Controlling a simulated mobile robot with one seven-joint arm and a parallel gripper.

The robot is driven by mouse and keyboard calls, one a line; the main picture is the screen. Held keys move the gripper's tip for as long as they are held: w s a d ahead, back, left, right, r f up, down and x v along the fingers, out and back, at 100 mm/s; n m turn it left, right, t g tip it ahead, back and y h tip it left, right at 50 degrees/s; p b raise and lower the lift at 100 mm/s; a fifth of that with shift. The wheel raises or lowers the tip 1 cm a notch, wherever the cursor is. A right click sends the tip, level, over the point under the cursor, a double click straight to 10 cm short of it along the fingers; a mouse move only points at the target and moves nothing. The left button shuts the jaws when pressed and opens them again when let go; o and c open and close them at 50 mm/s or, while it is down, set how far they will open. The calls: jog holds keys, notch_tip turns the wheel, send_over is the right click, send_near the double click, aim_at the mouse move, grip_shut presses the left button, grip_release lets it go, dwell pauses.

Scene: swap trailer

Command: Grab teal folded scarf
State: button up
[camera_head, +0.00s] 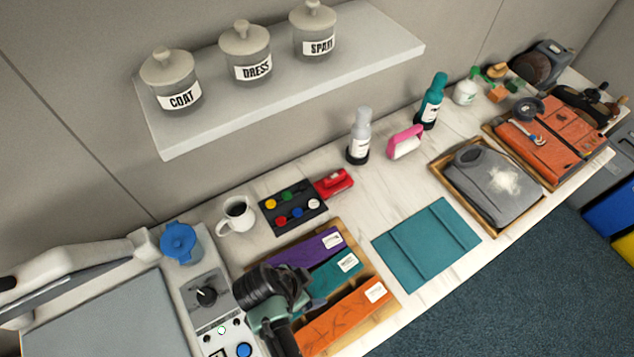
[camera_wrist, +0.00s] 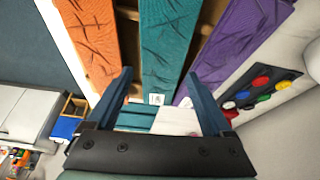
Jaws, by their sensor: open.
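The teal folded scarf (camera_head: 335,273) lies on a wooden tray (camera_head: 388,298), between a purple folded scarf (camera_head: 305,250) and an orange folded scarf (camera_head: 345,318). It has a small white label at one end. In the wrist view the teal scarf (camera_wrist: 168,45) runs through the top middle, with the orange scarf (camera_wrist: 90,35) to its left and the purple scarf (camera_wrist: 240,40) to its right. My gripper (camera_wrist: 158,76) is open and empty, its two fingers spread to either side of the teal scarf's labelled end. In the head view my arm hides part of the tray and scarves.
A flat teal cloth (camera_head: 425,245) lies right of the tray. A black tray of coloured buttons (camera_head: 293,208), a white mug (camera_head: 237,216) and a red stapler-like object (camera_head: 334,183) stand behind. A control panel (camera_head: 207,285) is at left. A jar shelf (camera_head: 290,80) hangs above.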

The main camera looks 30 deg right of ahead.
aim_at(316, 286)
jog(key=shift+x, duration=1.7)
jog(key=shift+d, duration=0.1)
jog(key=shift+w, duration=0.1)
jog(key=c, duration=1)
jog(key=shift+c, duration=0.2)
jog(key=shift+r, duration=0.1)
